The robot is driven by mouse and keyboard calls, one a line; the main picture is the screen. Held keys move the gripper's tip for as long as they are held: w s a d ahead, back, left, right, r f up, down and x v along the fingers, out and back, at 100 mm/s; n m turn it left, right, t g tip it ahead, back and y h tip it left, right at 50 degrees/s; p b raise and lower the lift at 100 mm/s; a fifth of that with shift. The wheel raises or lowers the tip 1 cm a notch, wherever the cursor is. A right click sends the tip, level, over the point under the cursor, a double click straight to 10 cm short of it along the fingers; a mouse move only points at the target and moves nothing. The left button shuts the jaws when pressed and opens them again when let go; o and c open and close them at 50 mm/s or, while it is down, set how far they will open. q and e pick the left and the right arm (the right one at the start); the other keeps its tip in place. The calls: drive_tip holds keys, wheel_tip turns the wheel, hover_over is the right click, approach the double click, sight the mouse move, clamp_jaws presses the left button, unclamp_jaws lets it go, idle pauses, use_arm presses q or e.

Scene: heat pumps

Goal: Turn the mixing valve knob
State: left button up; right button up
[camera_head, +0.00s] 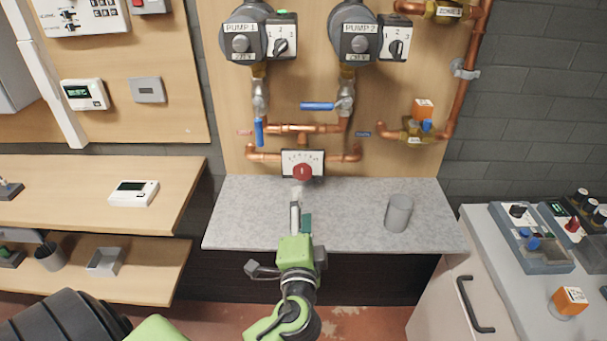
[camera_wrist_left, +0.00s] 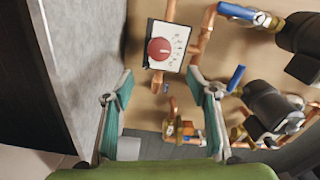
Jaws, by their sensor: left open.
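The mixing valve knob (camera_head: 302,172) is red and round. It sits on a white scale plate (camera_head: 289,159) at the bottom of the copper pipework, just above the grey shelf. In the left wrist view the knob (camera_wrist_left: 159,49) lies ahead, just beyond the fingertips and roughly between them. My left gripper (camera_head: 300,207) is open and empty, in front of and below the knob in the head view, apart from it. Its two teal-padded fingers also show in the left wrist view (camera_wrist_left: 160,82). My right gripper is not in view.
A grey cup (camera_head: 398,212) stands on the speckled grey shelf (camera_head: 345,236), right of my gripper. Blue-handled valves (camera_head: 318,106) and pumps (camera_head: 243,36) are above the knob. A wooden shelf (camera_head: 80,180) is at left and a cabinet (camera_head: 437,300) at right.

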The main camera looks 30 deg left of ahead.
use_arm(q)
drive_tip(key=p, duration=0.1)
approach(303, 174)
drive_tip(key=x, duration=0.7)
drive_tip(key=shift+p, duration=0.4)
drive_tip(key=shift+w+a, duration=0.25)
drive_tip(key=shift+w, duration=0.25)
drive_tip(key=shift+w+a+f, duration=0.1)
drive_tip(key=c, duration=1.1)
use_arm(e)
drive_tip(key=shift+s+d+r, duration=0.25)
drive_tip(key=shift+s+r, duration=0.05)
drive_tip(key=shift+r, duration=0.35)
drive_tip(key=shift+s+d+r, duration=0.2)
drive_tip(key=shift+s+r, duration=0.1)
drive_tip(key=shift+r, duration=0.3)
